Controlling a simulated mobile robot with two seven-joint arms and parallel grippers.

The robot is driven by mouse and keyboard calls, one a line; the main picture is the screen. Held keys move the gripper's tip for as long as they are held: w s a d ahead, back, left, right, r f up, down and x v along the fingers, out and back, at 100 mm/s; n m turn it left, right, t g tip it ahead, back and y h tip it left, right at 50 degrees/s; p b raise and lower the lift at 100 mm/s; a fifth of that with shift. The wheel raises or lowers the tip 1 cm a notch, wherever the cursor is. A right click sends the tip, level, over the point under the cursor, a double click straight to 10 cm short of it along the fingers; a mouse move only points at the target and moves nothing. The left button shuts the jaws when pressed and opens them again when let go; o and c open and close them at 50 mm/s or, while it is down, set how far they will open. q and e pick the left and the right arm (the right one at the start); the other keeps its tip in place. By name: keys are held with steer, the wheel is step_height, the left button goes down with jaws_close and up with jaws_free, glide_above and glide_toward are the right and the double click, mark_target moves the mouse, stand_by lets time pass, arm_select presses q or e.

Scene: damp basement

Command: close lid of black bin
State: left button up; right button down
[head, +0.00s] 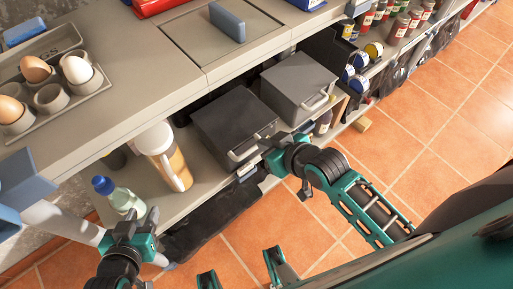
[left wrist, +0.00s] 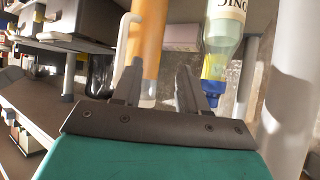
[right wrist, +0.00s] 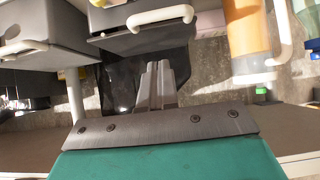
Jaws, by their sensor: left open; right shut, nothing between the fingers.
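A black bin (head: 228,118), a dark box with a pale bar handle, stands on the shelf below the worktop. Its top looks flat in the head view; I cannot tell whether the lid is fully down. My right gripper (head: 268,147) is shut and empty, just in front of the bin near its handle. In the right wrist view its closed fingers (right wrist: 158,82) are below the black bin (right wrist: 140,42), apart from the handle. My left gripper (head: 128,226) is open and empty, near the green-tinted bottle (head: 122,198). Its spread fingers show in the left wrist view (left wrist: 158,88).
A grey bin (head: 298,82) with a similar handle stands right of the black bin. A tan jug (head: 170,158) stands to its left. Black sheeting (head: 210,220) hangs below. Above, the worktop holds an egg tray (head: 85,88). Tiled floor (head: 420,110) is open at right.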

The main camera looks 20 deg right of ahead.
mark_target(251, 148)
steer(key=w+f, duration=0.1)
steer(key=f, duration=0.1)
steer(key=w+a+f+b, duration=0.1)
steer(key=f, duration=0.1)
steer(key=w+f+b, duration=0.1)
steer(key=f, duration=0.1)
steer(key=shift+w+a+f, duration=0.1)
steer(key=shift+w+a, duration=0.1)
steer(key=shift+w, duration=0.1)
arm_select(q)
steer(key=shift+w+d+f, duration=0.1)
steer(key=shift+w+d, duration=0.45)
steer(key=shift+d, duration=0.25)
arm_select(e)
steer(key=shift+f, duration=0.1)
steer(key=shift+f, duration=0.65)
arm_select(q)
steer(key=shift+a, duration=0.15)
arm_select(e)
steer(key=shift+r, duration=0.1)
